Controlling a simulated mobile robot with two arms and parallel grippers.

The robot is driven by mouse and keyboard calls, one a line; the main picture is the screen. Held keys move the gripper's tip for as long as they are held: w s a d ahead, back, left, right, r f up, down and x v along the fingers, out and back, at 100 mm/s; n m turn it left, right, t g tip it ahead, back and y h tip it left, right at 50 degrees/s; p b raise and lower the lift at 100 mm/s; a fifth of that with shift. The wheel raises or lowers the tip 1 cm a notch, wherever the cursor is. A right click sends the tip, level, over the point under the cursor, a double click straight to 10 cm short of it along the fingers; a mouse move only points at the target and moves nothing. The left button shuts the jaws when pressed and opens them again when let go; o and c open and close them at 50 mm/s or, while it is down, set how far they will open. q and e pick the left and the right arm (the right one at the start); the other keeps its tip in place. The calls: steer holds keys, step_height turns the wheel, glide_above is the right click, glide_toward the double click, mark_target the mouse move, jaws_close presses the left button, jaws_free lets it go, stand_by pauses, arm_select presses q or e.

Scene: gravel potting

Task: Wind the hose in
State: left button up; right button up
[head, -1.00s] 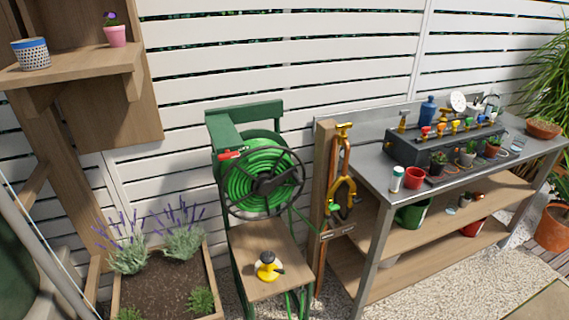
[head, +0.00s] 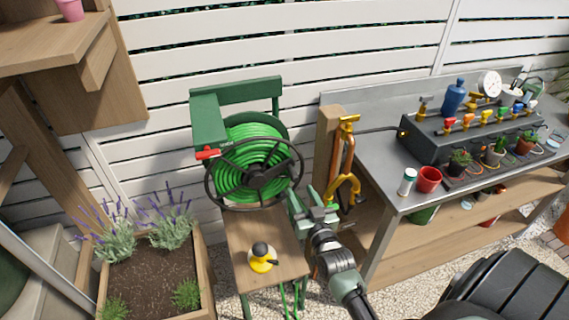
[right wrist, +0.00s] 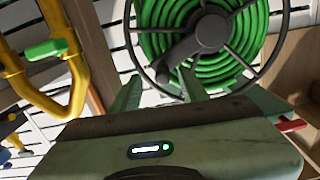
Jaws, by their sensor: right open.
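The green hose (head: 247,150) is coiled on a reel under a green stand (head: 235,93). A dark spoked crank wheel (head: 255,174) stands in front of the coil. A red handle or lever (head: 207,154) shows at the reel's left side. My right gripper (head: 303,200) is open and empty, just right of the wheel's lower right rim. In the right wrist view its fingers (right wrist: 157,92) point toward the wheel and its crank knob (right wrist: 178,60). I cannot tell if they touch it. My left gripper is out of view.
A wooden shelf (head: 240,232) with a yellow and black sprayer (head: 262,258) sits below the reel. The grey bench (head: 400,195) holds pots. A lavender planter (head: 204,275) is at left.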

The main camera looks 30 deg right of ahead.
mark_target(296, 181)
steer(key=x, duration=0.5)
steer(key=r+x, duration=0.1)
steer(key=x, duration=0.1)
steer(key=shift+w+r, duration=0.1)
steer(key=shift+w, duration=0.25)
jaws_close()
stand_by(1.1)
